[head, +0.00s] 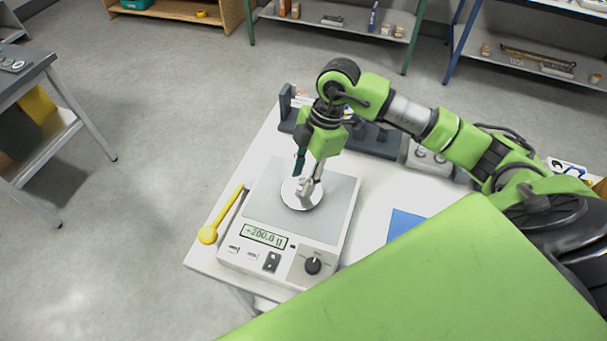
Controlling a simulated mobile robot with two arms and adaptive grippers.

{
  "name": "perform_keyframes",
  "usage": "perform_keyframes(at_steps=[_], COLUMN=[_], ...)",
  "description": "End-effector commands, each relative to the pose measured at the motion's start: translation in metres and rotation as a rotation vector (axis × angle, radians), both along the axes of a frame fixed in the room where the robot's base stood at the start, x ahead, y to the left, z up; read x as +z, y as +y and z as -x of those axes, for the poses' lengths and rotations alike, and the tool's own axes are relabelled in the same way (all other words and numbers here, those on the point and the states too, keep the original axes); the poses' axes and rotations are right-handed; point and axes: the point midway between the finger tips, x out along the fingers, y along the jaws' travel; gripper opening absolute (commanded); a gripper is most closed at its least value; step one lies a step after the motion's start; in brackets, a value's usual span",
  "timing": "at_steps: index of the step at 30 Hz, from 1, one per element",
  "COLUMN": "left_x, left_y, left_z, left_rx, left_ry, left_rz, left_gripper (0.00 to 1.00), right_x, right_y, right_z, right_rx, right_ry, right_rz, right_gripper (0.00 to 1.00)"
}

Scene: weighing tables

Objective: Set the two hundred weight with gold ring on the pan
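The scale (228,258) stands on the white table, and its display (264,237) reads about +200.0 g. Its pan is a flat grey square plate (340,190). A round silvery weight (293,200) sits near the middle of the pan; I cannot make out a gold ring on it. My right gripper (307,186) points down from above, with its fingertips at the top of the weight. The fingertips cover part of the weight, and I cannot tell whether they grip it or stand loosely around it. My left gripper is out of view.
A yellow-handled tool (208,235) lies left of the scale. A dark rack (380,142) stands behind it, beside a grey box (428,160). A blue mat (403,223) lies to the right. Another table (30,72) is at the far left, and shelves line the back.

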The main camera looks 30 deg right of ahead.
Motion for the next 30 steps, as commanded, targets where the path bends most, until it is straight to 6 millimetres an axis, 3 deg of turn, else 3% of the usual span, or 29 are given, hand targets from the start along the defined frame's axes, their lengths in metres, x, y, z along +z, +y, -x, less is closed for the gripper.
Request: perform_keyframes(at_steps=[11,24,30], left_x=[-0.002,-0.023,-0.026], left_y=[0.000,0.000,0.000], left_z=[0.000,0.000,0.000], left_rx=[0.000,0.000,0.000], left_ry=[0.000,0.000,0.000], left_rz=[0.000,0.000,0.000], left_gripper=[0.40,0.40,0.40], right_x=[0.009,0.092,0.114], right_y=[-0.002,-0.025,-0.031], right_z=[-0.001,0.000,0.001], right_rx=[-0.001,-0.002,-0.001], right_ry=[-0.005,-0.006,-0.002], right_rz=[0.001,0.000,0.000], right_gripper=[0.33,0.33,0.33])
